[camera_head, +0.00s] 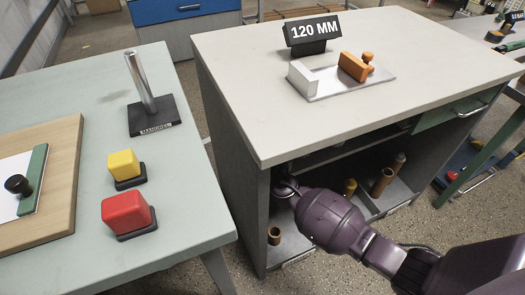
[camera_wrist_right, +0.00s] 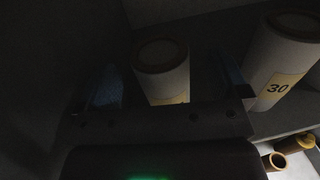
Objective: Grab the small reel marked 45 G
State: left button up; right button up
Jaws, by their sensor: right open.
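My right gripper (camera_wrist_right: 168,82) is open in the dark right wrist view, with one finger on each side of a pale upright reel (camera_wrist_right: 161,68). The reel has a dark rim round its open top. The edge of a yellow label shows low on it, but the gripper body hides the marking, so I cannot tell whether it reads 45 G. Touch between fingers and reel cannot be made out. A larger reel marked 30 (camera_wrist_right: 284,62) stands to the right. In the head view my right arm reaches into the cabinet under the pale worktop, and the fingers are hidden there.
The cabinet's worktop (camera_head: 260,110) overhangs the arm and bears a 120 MM sign (camera_head: 313,30). Small brown reels (camera_head: 382,182) stand on the shelf to the right, another (camera_head: 274,236) at lower left. A green table (camera_head: 190,200) holds a mandrel (camera_head: 142,85) and red and yellow blocks.

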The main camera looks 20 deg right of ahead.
jog(key=w, duration=0.3)
jog(key=shift+w+d+f+b, duration=0.1)
jog(key=shift+d+b, duration=0.05)
jog(key=shift+b, duration=0.15)
jog(key=shift+c, duration=0.4)
jog(key=c, duration=1.2)
